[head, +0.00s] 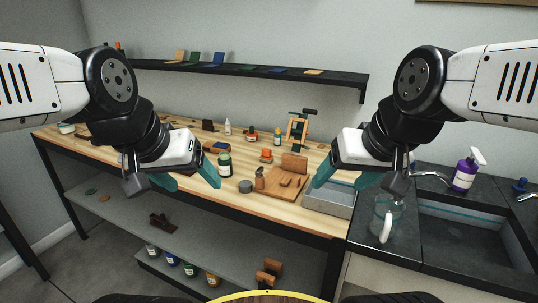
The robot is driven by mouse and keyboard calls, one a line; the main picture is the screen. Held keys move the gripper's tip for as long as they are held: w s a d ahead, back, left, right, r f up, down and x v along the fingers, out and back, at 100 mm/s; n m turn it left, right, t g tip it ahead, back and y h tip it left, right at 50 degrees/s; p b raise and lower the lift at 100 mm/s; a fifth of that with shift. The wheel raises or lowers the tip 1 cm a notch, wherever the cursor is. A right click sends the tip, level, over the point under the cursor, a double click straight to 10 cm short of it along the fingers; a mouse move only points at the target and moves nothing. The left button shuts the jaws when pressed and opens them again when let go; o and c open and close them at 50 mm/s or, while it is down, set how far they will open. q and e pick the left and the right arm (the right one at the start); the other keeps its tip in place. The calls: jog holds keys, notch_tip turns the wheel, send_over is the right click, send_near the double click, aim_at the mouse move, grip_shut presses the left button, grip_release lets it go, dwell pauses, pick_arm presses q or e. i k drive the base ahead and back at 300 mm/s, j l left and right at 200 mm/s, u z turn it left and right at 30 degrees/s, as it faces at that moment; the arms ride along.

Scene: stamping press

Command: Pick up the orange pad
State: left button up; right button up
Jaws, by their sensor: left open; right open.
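A small bright orange object (266,154) sits on the wooden workbench (245,205), behind a brown wooden board; it is too small to tell whether it is a pad. An orange-tan flat piece (313,72) lies near the right end of the black wall shelf (345,77), and a tan piece (180,56) leans upright at its left. My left gripper (188,180) is open and empty over the bench's left half, in front of these. My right gripper (343,178) is open and empty near the grey tray at the bench's right end.
A wooden board with blocks (283,180), a dark green jar (224,165) and a grey round tin (245,186) stand between my grippers. The grey tray (330,202), a glass jug (385,217), a purple bottle (464,173) and a sink lie to the right.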

aim_at(267, 156)
jog(key=j+z, duration=0.2)
jog(key=j, duration=1.25)
jog(key=i+j+z, duration=0.1)
jog(key=i+j, duration=0.25)
jog(key=i, duration=0.2)
jog(key=i+j, duration=0.4)
jog(key=i+l+z, duration=0.05)
jog(key=i, duration=0.05)
